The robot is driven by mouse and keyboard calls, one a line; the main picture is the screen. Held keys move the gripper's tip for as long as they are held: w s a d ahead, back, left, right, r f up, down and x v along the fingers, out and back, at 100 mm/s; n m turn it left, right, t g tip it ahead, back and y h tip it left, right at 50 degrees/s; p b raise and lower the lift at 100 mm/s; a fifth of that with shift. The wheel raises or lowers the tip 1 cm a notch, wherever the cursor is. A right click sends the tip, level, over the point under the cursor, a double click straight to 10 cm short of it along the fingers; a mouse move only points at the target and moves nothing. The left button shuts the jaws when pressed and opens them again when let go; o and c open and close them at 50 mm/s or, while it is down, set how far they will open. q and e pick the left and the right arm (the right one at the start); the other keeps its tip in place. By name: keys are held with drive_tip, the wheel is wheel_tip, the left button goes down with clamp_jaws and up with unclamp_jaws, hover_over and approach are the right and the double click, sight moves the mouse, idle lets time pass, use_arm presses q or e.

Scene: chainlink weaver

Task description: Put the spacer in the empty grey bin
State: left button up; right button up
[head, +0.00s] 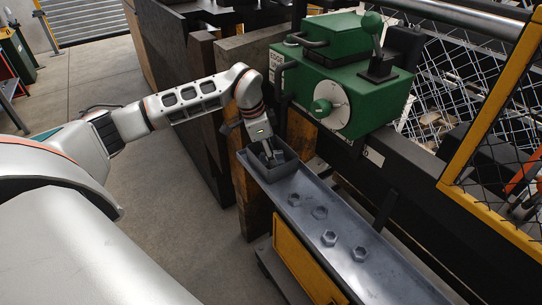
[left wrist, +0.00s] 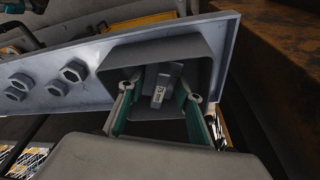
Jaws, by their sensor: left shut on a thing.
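My left gripper (head: 268,154) reaches down into the small grey bin (head: 284,171) at the far end of the grey metal ledge. In the left wrist view, my left gripper (left wrist: 157,105) has its teal-sided fingers inside the mouth of the bin (left wrist: 203,62). It is shut on the spacer (left wrist: 162,84), a small grey piece with a pale label-like mark, which shows against the dark bin interior. The spacer's lower end and any contact with the bin floor are hidden. In the head view the spacer cannot be made out clearly. My right gripper is not in view.
Several hex nuts (head: 329,238) lie on the ledge (head: 385,285) in front of the bin. A green machine (head: 350,75) with a lever and dial stands just behind. A yellow-framed mesh guard (head: 490,125) is at the right. Wooden posts (head: 250,190) stand left of the ledge.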

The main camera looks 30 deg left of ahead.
use_arm(q)
drive_tip(key=shift+f, duration=0.1)
drive_tip(key=o, duration=1.3)
drive_tip(key=shift+o, duration=0.2)
drive_tip(key=p+v, duration=0.1)
drive_tip(key=v, duration=1.1)
drive_tip(key=shift+s, duration=0.1)
